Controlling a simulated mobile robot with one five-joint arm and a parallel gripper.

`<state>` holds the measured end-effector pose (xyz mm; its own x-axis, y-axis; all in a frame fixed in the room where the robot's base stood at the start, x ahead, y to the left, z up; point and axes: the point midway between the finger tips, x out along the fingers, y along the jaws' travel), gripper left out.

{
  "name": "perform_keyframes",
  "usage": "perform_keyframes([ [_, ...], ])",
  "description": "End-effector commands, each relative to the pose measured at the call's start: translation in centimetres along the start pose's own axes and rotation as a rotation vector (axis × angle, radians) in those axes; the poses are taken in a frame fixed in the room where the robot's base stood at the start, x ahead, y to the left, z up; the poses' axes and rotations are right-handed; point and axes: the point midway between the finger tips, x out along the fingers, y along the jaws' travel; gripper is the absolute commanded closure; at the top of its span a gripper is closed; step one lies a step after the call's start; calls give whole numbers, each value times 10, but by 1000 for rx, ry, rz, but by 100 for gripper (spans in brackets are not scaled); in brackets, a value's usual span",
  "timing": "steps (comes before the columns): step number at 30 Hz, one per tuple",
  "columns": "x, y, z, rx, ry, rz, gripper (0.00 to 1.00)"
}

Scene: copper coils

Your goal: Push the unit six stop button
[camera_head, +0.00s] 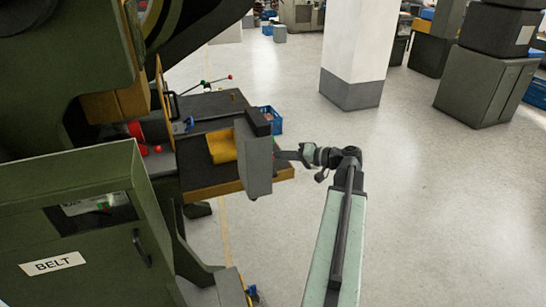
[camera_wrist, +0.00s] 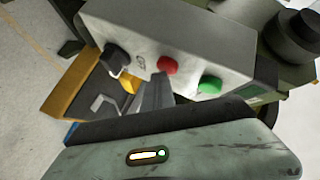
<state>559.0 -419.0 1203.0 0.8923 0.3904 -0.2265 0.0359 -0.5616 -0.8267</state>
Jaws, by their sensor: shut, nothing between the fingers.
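A grey control box (camera_head: 256,160) hangs at the edge of a dark machine table in the head view. In the wrist view the box (camera_wrist: 215,45) carries a red button (camera_wrist: 167,65), a green button (camera_wrist: 210,84) and a black knob (camera_wrist: 116,57). The buttons are hidden in the head view. My gripper (camera_wrist: 158,80) is shut and empty, its tip just below the red button in the picture. I cannot tell if they touch. My gripper also shows in the head view (camera_head: 284,155), close to the box's right side. No unit number is readable.
A dark table (camera_head: 212,178) with a yellow item (camera_head: 222,146) lies behind the box. A green cabinet marked BELT (camera_head: 75,225) and a large green machine stand at left. A blue crate (camera_head: 270,119) and a white pillar (camera_head: 355,55) are farther back.

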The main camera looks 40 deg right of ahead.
Motion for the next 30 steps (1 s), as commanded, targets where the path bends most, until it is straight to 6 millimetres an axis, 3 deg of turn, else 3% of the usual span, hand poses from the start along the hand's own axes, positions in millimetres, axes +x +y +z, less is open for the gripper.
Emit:
perform_keyframes([
  [20,-13,10,-10,0,0,0,100],
  [30,-35,26,-27,0,1,1,100],
])
